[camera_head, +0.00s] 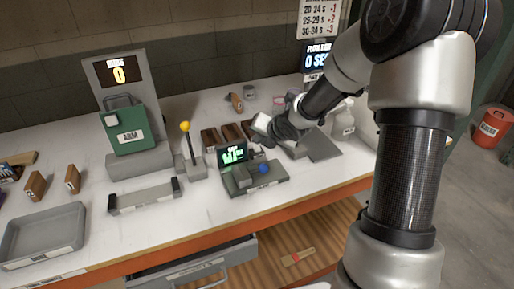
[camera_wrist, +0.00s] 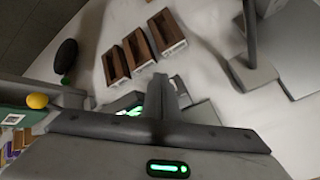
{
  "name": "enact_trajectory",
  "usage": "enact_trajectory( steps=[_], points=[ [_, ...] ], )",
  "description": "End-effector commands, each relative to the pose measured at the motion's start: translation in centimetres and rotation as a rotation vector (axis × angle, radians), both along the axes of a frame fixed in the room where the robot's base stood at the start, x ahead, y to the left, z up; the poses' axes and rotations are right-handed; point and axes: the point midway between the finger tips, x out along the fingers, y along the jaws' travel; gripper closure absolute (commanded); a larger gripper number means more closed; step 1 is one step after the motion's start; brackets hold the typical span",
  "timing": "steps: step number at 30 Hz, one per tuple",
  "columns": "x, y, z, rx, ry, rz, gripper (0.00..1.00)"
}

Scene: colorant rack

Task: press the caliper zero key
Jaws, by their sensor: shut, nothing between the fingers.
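The caliper station (camera_head: 255,184) is a grey block on the bench with a green-lit screen (camera_head: 233,154) and a blue round knob (camera_head: 264,169). I cannot pick out a marked zero key on it. My gripper (camera_head: 262,127) is just above and behind the screen, at its upper right, and seems apart from it. In the wrist view my gripper (camera_wrist: 161,80) has its dark fingers together with nothing between them. The green screen (camera_wrist: 130,110) shows partly behind them, and the fingers and wrist body hide most of the station.
A grey tray (camera_head: 42,236) is at the front left. The bench in front of the station is clear.

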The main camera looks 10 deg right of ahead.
Motion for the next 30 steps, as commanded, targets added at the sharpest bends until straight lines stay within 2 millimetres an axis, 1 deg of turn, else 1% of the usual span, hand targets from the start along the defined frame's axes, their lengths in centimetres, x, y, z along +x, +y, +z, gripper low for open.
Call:
enact_trajectory(
  steps=[10,20,30],
  points=[
    [0.0,0.0,-0.9,-0.001,0.000,0.001,1.00],
    [0.0,0.0,-0.8,0.000,0.000,0.000,1.00],
    [0.0,0.0,-1.2,0.000,0.000,0.000,1.00]
  ],
)
